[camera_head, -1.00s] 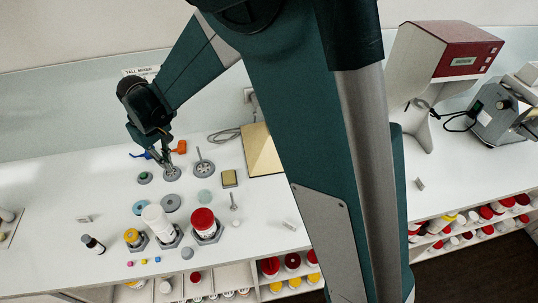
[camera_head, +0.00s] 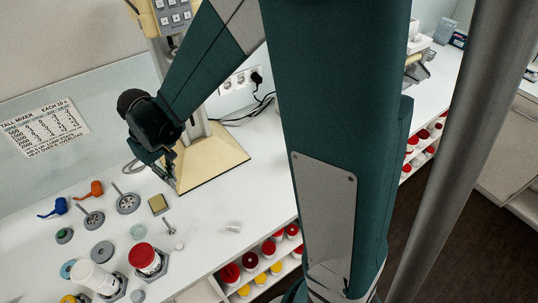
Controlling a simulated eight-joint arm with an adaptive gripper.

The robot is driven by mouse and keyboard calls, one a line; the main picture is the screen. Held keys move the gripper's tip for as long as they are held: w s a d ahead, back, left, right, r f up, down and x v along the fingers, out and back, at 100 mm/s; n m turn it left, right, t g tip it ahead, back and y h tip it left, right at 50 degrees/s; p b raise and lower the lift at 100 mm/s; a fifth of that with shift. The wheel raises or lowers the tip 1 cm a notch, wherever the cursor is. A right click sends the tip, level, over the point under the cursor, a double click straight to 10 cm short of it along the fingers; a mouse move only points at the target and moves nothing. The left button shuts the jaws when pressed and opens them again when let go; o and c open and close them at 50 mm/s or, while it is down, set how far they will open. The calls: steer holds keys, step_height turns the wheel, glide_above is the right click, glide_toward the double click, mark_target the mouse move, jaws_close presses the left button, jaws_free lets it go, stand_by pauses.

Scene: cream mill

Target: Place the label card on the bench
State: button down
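My gripper (camera_head: 171,178) points down beside the cream base plate of the tall mixer (camera_head: 222,160), near its left edge. Its fingers are small and dark here, and I cannot tell whether they are open or shut or hold anything. I cannot pick out the label card with certainty. A small white block-like piece (camera_head: 233,228) lies on the bench near its front edge, but I cannot tell whether it is the card. The white bench (camera_head: 205,215) runs under all of this. My arm hides much of its middle.
Left of my gripper are slotted discs (camera_head: 128,203), a blue tool (camera_head: 54,207), an orange tool (camera_head: 90,190) and a small yellowish block (camera_head: 158,204). A mixer chart (camera_head: 45,128) hangs on the wall.

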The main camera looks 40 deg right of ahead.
steer(key=s+d+m, duration=0.2)
steer(key=d, duration=0.8)
steer(key=m+p, duration=0.2)
steer(key=p, duration=0.1)
glide_above(275, 152)
steer(key=shift+d+f, duration=0.1)
steer(key=shift+f, duration=0.25)
steer(key=shift+f, duration=0.15)
steer(key=shift+f, duration=2.8)
steer(key=shift+f, duration=0.1)
steer(key=shift+f, duration=2)
steer(key=shift+f, duration=0.1)
